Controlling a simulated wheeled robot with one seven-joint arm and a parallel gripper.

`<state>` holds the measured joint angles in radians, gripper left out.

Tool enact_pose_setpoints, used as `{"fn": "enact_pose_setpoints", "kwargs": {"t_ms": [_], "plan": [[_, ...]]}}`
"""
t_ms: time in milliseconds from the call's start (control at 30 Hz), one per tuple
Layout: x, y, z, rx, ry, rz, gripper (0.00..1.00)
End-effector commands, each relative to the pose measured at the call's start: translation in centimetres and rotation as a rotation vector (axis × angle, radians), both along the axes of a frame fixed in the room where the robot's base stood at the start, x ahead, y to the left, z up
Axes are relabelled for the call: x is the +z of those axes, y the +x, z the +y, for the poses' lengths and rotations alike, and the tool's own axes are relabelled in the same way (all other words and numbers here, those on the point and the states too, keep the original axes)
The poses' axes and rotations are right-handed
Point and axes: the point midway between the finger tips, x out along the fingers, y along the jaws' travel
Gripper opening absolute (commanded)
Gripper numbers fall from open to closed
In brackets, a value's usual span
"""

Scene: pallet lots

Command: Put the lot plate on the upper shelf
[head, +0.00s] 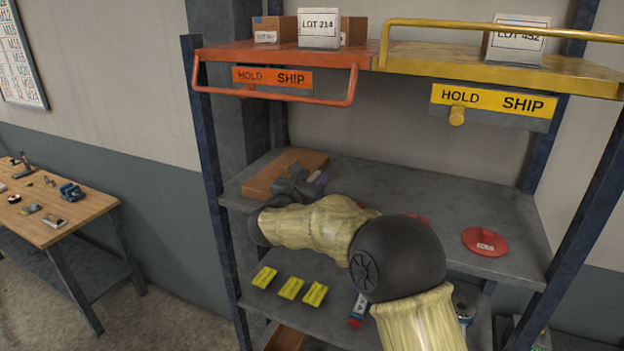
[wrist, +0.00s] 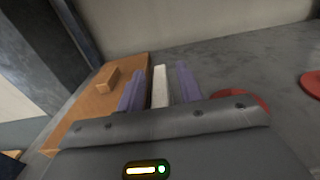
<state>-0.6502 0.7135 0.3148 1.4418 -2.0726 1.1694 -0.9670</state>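My gripper (head: 312,180) is low over the middle shelf (head: 400,190), by the right edge of a wooden board (head: 290,165). In the wrist view its two purple fingers (wrist: 160,80) stand apart. A narrow white piece (wrist: 160,90) stands between them, with a gap on each side. It may be the lot plate seen edge-on; no lettering shows. The upper shelf has an orange left part (head: 225,54) and a yellow right part (head: 500,72). A white LOT 214 block (head: 319,30) stands on the orange part, and a white LOT 452 block (head: 515,38) on the yellow.
A wooden block (wrist: 107,79) lies on the board. A red disc (head: 485,241) lies at right on the middle shelf. Yellow cards (head: 290,288) lie lower. A workbench (head: 60,210) stands left.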

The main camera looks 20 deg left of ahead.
Motion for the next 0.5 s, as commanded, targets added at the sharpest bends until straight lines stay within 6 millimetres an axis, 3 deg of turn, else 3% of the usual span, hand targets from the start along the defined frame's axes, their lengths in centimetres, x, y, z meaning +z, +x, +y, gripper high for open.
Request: {"fn": "enact_pose_setpoints", "kwargs": {"t_ms": [167,500], "plan": [[0.0,-0.8,0.2,0.002,0.0,-0.001,0.36],[-0.2,-7.0,0.6,0.003,0.0,-0.002,0.36]]}}
